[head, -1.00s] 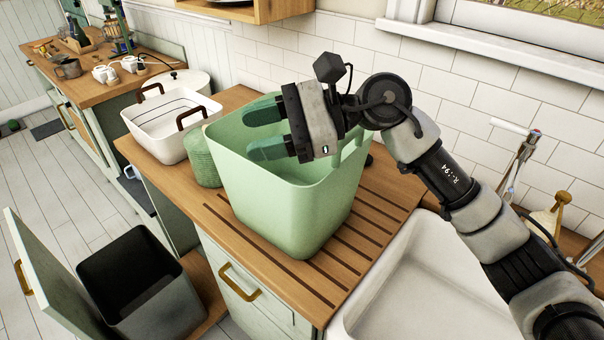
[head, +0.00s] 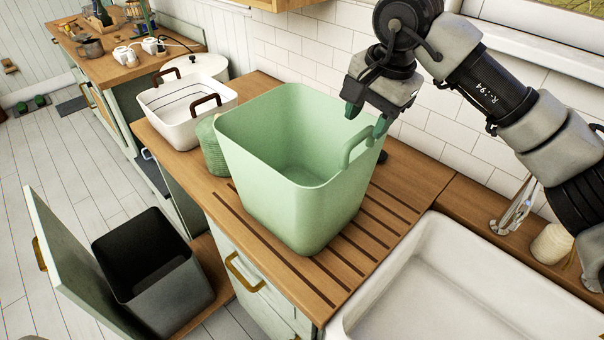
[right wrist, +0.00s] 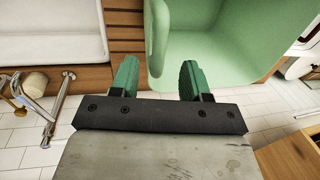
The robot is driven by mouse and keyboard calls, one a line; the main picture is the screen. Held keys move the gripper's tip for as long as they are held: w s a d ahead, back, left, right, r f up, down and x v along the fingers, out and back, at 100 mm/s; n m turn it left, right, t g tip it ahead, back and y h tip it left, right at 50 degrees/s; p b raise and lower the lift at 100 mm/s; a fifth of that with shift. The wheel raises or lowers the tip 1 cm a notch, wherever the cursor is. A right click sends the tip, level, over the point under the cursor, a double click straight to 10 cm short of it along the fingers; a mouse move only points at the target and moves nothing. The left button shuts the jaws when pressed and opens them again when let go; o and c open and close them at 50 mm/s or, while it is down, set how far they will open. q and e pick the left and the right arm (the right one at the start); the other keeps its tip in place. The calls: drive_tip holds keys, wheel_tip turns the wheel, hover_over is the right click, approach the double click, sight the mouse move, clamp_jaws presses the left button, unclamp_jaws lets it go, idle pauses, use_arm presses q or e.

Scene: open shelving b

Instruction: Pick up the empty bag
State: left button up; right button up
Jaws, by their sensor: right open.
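The bag appears to be the pale green open-topped container (head: 285,205) standing upright on the wooden counter. Its visible inside is empty. Nothing is held. Whether a finger touches the handle cannot be told. My left gripper is not in view.
A white basket with brown handles (head: 190,127) and a ribbed green container (head: 212,150) stand left of the bag. A white sink (head: 440,290) is at the right front. An open cabinet door (head: 65,260) and a dark bin (head: 165,300) are at lower left. The tiled wall is behind.

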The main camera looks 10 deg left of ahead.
sight(362, 133)
drive_tip(key=f, duration=0.1)
drive_tip(key=f+p, duration=0.2)
drive_tip(key=shift+a+f, duration=0.3)
drive_tip(key=shift+w+a+f, duration=0.1)
drive_tip(key=shift+w+f, duration=0.05)
drive_tip(key=shift+f, duration=0.35)
clamp_jaws()
